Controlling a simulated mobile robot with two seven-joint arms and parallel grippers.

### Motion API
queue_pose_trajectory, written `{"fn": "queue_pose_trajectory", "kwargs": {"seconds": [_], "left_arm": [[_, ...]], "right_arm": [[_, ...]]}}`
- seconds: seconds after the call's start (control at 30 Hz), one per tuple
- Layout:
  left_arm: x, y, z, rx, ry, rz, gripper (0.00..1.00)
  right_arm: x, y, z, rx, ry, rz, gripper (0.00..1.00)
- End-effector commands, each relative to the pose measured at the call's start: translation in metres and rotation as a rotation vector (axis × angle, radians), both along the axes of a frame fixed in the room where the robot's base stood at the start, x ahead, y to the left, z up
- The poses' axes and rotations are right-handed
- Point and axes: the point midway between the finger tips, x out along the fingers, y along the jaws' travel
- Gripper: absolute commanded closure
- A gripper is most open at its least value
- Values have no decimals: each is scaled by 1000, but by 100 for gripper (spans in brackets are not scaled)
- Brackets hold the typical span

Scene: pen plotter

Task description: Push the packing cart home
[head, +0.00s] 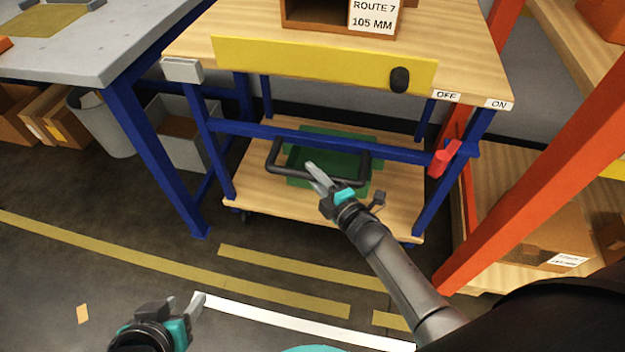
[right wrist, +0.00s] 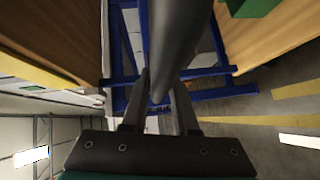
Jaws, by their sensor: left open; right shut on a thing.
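The packing cart has a wooden top (head: 465,65), a yellow front panel (head: 300,65), a blue frame and a wooden lower shelf (head: 270,200). A black handle bar (head: 275,160) sticks out at its front. My right gripper (head: 318,182) is shut on this handle; in the right wrist view the dark handle (right wrist: 178,40) runs between the fingers (right wrist: 160,95). A red lever (head: 444,158) sits at the cart's right, below the OFF and ON labels (head: 447,96). My left gripper (head: 198,303) is open and empty, low at the front left, apart from the cart.
A grey-topped table (head: 85,60) with blue legs stands close on the left, with bins and boxes beneath. An orange rack post (head: 540,150) stands close on the right. Yellow tape (head: 300,268) and a white line (head: 290,322) mark the clear floor in front.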

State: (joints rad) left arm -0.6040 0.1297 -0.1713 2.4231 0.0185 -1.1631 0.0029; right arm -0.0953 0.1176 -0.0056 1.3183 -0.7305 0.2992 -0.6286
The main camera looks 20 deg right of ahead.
Motion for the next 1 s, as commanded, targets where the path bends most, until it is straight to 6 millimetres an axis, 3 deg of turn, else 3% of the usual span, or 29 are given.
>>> {"fn": "queue_pose_trajectory", "kwargs": {"seconds": [0.43,0.47,0.7,1.0], "left_arm": [[0,-1,0,-3,-7,-3,50],[0,-1,0,-2,-6,-3,50],[-1,-1,-1,-2,-3,-3,50],[-1,-1,-1,0,1,-3,50]], "right_arm": [[5,-6,3,-3,-5,-8,100],[5,-6,3,-3,-6,-8,70],[3,-3,2,-2,-3,-4,43],[1,-2,1,0,0,-1,43]]}}
